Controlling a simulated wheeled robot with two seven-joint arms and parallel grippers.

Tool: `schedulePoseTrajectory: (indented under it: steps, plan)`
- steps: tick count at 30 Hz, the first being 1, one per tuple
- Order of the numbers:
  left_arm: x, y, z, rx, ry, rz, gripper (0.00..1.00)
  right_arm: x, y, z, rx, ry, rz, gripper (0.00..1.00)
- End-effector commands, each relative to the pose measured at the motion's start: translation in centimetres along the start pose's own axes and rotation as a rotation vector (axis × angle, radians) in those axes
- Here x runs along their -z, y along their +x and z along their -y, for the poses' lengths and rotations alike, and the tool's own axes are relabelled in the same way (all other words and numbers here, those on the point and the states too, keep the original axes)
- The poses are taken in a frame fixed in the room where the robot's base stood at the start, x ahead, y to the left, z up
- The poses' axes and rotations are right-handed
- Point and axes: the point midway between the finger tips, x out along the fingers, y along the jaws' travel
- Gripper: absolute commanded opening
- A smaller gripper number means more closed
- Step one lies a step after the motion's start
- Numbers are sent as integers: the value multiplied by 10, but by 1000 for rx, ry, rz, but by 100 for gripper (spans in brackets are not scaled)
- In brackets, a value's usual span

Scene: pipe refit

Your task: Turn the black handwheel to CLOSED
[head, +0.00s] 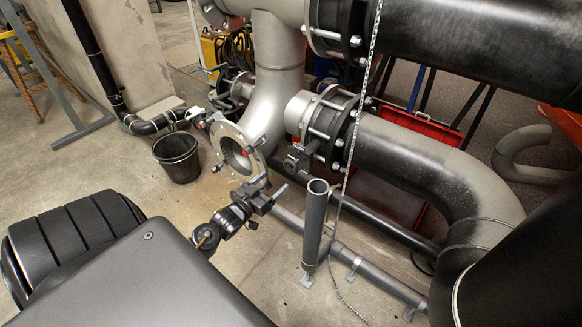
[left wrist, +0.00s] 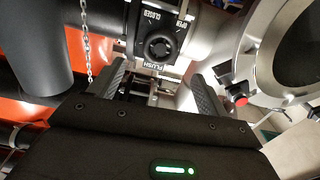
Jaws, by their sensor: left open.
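The black handwheel (left wrist: 160,45) faces me in the left wrist view, on a dark plate (left wrist: 172,15) with OPEN and CLOSED lettering and a FLUSH label. The lettering appears upside down. I cannot tell which mark the wheel points to. In the head view a small dark valve assembly (head: 297,158), which looks like the handwheel's, sits by the flanged pipe. My left gripper (head: 266,204) is open and empty, in front of and below it. In the left wrist view its two fingers (left wrist: 161,86) stand apart, below the wheel and not around it. My right gripper is out of view.
An open pipe flange (head: 238,150) with a red knob is left of the valve. A chain (head: 362,90) hangs to its right. A short upright grey pipe (head: 315,222) stands right of my gripper. A black bucket (head: 177,158) is on the floor at left.

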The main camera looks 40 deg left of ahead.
Motion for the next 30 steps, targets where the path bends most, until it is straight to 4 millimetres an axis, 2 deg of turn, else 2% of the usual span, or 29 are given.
schedulePoseTrajectory:
  steps: [5,18,24,30]
  plan:
    - [0,14,0,0,0,0,77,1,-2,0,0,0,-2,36]
    - [-2,91,0,0,0,2,77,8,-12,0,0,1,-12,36]
    - [-2,106,-1,0,0,4,77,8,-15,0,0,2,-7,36]
    - [-2,108,-1,0,0,5,77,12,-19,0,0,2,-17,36]
